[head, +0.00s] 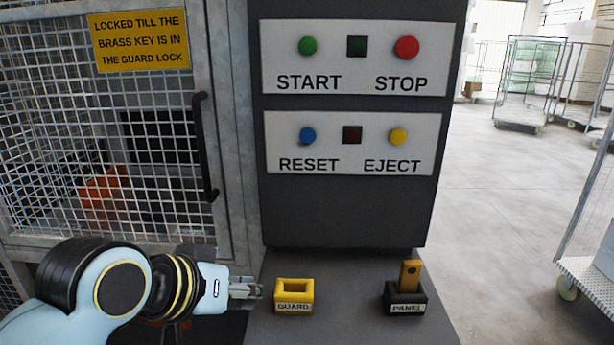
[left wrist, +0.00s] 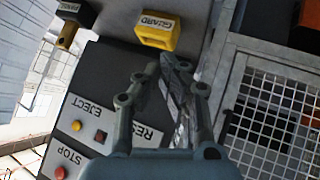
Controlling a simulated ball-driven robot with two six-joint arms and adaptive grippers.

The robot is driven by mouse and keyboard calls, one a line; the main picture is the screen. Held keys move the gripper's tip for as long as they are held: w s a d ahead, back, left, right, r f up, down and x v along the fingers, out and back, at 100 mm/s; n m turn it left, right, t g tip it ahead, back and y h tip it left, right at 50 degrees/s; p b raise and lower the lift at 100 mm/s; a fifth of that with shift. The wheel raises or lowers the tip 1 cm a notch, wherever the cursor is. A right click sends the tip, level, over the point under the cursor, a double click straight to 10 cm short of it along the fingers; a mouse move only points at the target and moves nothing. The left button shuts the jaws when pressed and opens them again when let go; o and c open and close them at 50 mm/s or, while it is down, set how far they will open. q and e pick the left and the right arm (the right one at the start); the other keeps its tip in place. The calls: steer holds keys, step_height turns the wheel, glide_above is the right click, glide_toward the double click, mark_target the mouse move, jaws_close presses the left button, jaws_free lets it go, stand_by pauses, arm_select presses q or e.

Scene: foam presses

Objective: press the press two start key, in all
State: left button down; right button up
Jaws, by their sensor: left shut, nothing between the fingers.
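The green START key (head: 308,46) sits at the upper left of the top panel plate (head: 330,65), with a dark square lamp (head: 357,46) and the red STOP key (head: 406,47) to its right. My left gripper (head: 258,290) is shut and empty, low in front of the press, just left of the yellow GUARD holder (head: 294,291). In the left wrist view its fingers (left wrist: 165,75) lie in front of the panel, and the START key cannot be made out there. My right gripper is not in view.
The lower plate holds the blue RESET key (head: 307,135) and yellow EJECT key (head: 398,137). A brass key (head: 410,272) stands in the black PANEL holder (head: 405,299). The mesh guard door (head: 60,130) with a black handle (head: 206,150) is at left.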

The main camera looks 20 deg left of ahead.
mark_target(309, 52)
arm_select(q)
steer(key=w+d+r+n+t+h, duration=0.1)
steer(key=w+d+r+t, duration=0.1)
steer(key=r, duration=0.8)
steer(key=w+d+r+n+t+h+p, duration=0.1)
steer(key=w+d+r+t+h, duration=0.1)
steer(key=r, duration=0.8)
steer(key=w+d+r+n+t+h, duration=0.1)
steer(key=w+r+t, duration=0.3)
steer(key=r, duration=0.6)
steer(key=shift+w+d+r+n+t, duration=0.3)
steer(key=shift+w+d, duration=0.2)
steer(key=shift+w, duration=0.15)
steer(key=w, duration=0.2)
steer(key=w+a, duration=0.1)
steer(key=w, duration=0.1)
steer(key=w+a, duration=0.1)
steer(key=w, duration=0.1)
steer(key=shift+w+f+b, duration=0.1)
steer(key=shift+w+b, duration=0.25)
steer(key=shift+w, duration=0.05)
steer(key=shift+w+a, duration=0.25)
steer(key=shift+w, duration=0.5)
